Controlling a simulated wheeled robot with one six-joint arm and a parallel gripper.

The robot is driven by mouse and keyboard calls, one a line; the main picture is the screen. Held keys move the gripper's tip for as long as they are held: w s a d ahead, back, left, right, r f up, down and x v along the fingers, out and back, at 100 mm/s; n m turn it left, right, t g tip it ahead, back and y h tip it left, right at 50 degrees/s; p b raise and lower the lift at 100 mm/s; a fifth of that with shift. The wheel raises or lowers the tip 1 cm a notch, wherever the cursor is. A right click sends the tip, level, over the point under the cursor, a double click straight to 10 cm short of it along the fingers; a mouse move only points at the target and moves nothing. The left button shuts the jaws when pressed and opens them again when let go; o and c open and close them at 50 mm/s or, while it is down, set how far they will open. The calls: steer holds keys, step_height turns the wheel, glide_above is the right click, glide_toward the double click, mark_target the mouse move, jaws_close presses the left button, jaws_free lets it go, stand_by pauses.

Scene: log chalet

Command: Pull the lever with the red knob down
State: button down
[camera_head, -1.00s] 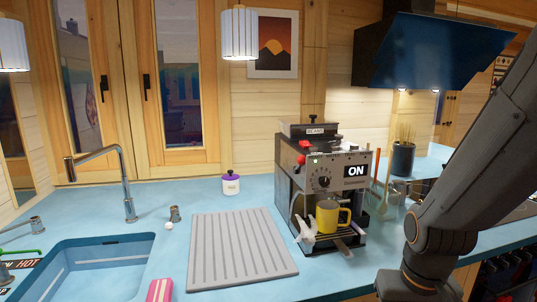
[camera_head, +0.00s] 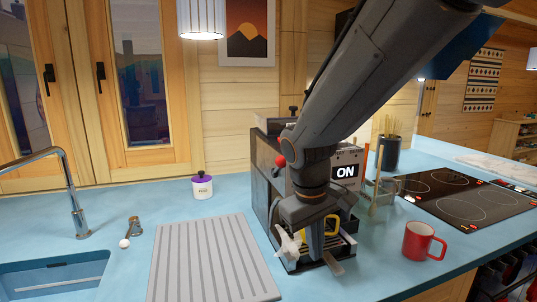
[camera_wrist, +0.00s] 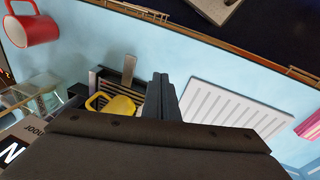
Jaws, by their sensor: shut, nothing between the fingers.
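The red knob (camera_head: 281,160) shows at the upper left front of the coffee machine (camera_head: 262,180), left of my arm. Its lever shaft is hard to make out. My gripper (camera_head: 316,256) points down in front of the machine, below and right of the knob and apart from it. The fingers are together and empty; they also show in the wrist view (camera_wrist: 162,98). A yellow mug (camera_wrist: 118,106) stands on the machine's slatted drip tray, beside the fingers; my gripper partly hides it in the head view (camera_head: 333,226). The knob does not show in the wrist view.
A white pronged piece (camera_head: 288,243) sits at the machine's lower left front. A ribbed drainboard (camera_head: 165,285) lies to the left. A red mug (camera_head: 417,240) and a cooktop (camera_head: 465,202) are to the right. A small jar (camera_head: 202,187) stands behind.

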steer(key=w+a+r+n+t+h+b, duration=0.1)
steer(key=w+a+r+n+t, duration=0.1)
steer(key=a+r, duration=0.55)
steer(key=w+a+r+n+t+h+b, duration=0.15)
steer(key=a+r, duration=0.25)
steer(key=r, duration=0.7)
steer(key=w+a+r+n+t+h, duration=0.1)
steer(key=w+a+r+n+t, duration=0.15)
steer(key=a+r, duration=0.5)
steer(key=m+p, duration=0.1)
steer(key=p, duration=0.1)
glide_toward(277, 168)
steer(key=w+a+r, duration=0.1)
steer(key=w+a, duration=0.1)
steer(key=shift+w+d+f+p, duration=0.15)
steer(key=shift+d+f+p, duration=0.25)
steer(key=shift+d, duration=0.45)
steer(key=shift+w+d+f+p, duration=0.2)
steer(key=shift+d+f, duration=0.35)
steer(key=shift+d, duration=0.3)
